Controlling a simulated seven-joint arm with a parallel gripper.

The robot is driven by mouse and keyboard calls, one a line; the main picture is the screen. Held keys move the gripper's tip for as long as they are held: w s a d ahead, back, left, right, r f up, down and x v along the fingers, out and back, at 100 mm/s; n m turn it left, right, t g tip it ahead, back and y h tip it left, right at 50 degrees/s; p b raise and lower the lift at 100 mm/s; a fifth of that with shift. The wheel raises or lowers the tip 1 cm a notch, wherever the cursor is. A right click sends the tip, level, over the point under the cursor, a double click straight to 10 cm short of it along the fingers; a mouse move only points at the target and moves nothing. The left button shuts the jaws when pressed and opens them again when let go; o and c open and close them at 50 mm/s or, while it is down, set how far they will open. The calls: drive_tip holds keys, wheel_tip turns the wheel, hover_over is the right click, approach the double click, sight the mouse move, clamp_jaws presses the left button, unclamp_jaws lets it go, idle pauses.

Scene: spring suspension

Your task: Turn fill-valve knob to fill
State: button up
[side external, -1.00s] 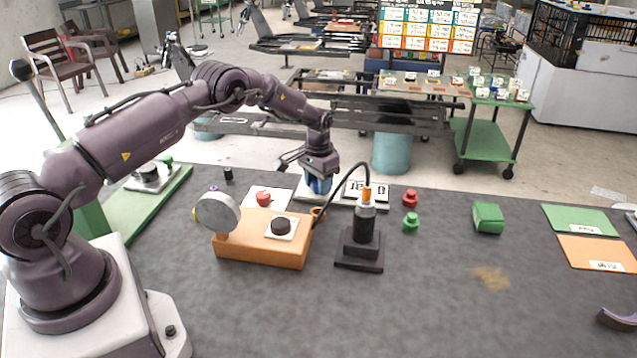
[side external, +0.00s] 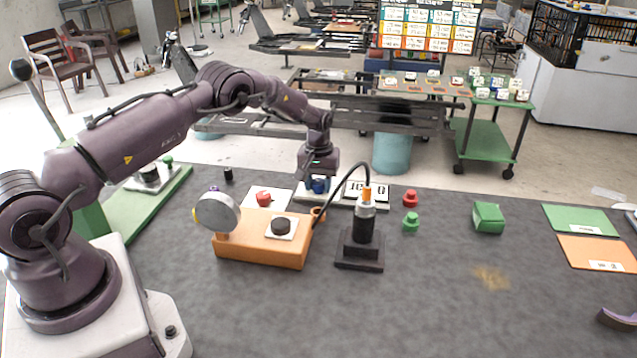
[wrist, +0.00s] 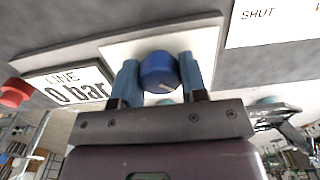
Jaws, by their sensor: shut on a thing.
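The blue knob (wrist: 159,72) sits on a white plate (wrist: 118,47) in the wrist view, with a light pointer mark on its face. My gripper (wrist: 160,80) has its two blue-grey fingers on either side of the knob, shut on it. In the side view my gripper (side external: 319,180) points down at the blue knob (side external: 319,186), behind the orange box. Fill and shut positions around the knob cannot be read; a card reading "SHUT" (wrist: 258,14) lies to one side in the wrist view.
An orange box (side external: 262,246) with a black knob (side external: 281,226) and a round gauge (side external: 217,212) stands in front. A black stand (side external: 360,245) with a curved hose is right of it. A "LINE 0 bar" display (wrist: 75,88) is beside the knob. The table's right front is mostly clear.

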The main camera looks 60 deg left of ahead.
sight(318, 181)
idle(0.4)
drive_tip(key=o, duration=0.9)
wheel_tip(318, 181, up, 13)
drive_tip(key=shift+s+d+r+m+t, duration=1.25)
drive_tip(key=shift+s+d+r, duration=2)
drive_tip(key=shift+s, duration=2.2)
drive_tip(key=shift+s+d+r+m+t, duration=0.6)
drive_tip(key=shift+s+d+r+m, duration=1.15)
drive_tip(key=shift+s+d+r, duration=2.65)
drive_tip(key=shift+s+d+r+m+t, duration=0.95)
drive_tip(key=shift+s+d+r+m, duration=1.1)
drive_tip(key=shift+s, duration=4.45)
